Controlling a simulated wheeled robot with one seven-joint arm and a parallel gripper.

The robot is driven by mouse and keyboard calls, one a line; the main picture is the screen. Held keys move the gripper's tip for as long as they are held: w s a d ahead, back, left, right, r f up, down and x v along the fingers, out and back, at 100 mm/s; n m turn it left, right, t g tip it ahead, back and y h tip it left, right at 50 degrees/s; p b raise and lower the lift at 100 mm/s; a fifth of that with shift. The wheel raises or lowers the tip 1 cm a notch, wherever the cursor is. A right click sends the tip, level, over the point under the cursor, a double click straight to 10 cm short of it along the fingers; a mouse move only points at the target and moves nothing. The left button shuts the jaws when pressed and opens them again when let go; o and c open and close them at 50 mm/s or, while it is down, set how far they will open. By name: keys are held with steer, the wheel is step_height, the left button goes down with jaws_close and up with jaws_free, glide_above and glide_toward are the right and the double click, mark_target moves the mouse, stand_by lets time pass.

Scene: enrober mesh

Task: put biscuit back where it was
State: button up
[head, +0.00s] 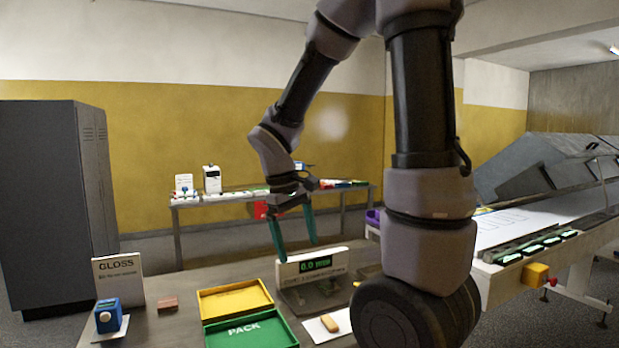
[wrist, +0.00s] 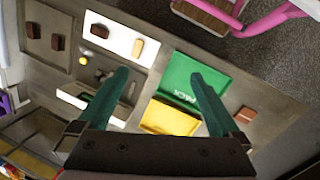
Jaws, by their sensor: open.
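A tan biscuit (head: 329,323) lies on a white card (head: 316,335) at the front of the table, beside the green tray. The tan biscuit also shows in the wrist view (wrist: 138,48), with a dark brown piece (wrist: 100,31) on the same white strip. Two more brown pieces (wrist: 33,30) (wrist: 58,42) lie on a dark panel. A brown block (head: 168,304) lies on the bare table left of the yellow tray. My gripper (head: 298,252) is open and empty, its green fingers above the table near the display scale. The frames do not tell which piece was moved.
A scale with a green display (head: 315,266) stands behind the tan biscuit. A yellow tray (head: 235,286) and green PACK tray (head: 290,335) stand left of it. A GLOSS sign (head: 120,281) and blue device (head: 108,315) stand far left. A conveyor machine (head: 540,222) is at right.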

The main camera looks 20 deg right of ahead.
steer(key=s+r+m+t+y, duration=0.2)
steer(key=s+r+m+t, duration=0.1)
steer(key=r, duration=0.4)
steer(key=s+r+m+t+y, duration=0.2)
steer(key=s+r+m+t, duration=0.2)
steer(key=r, duration=0.4)
steer(key=shift+r+m+t, duration=0.15)
steer(key=shift+m+t, duration=0.15)
steer(key=shift+m, duration=0.3)
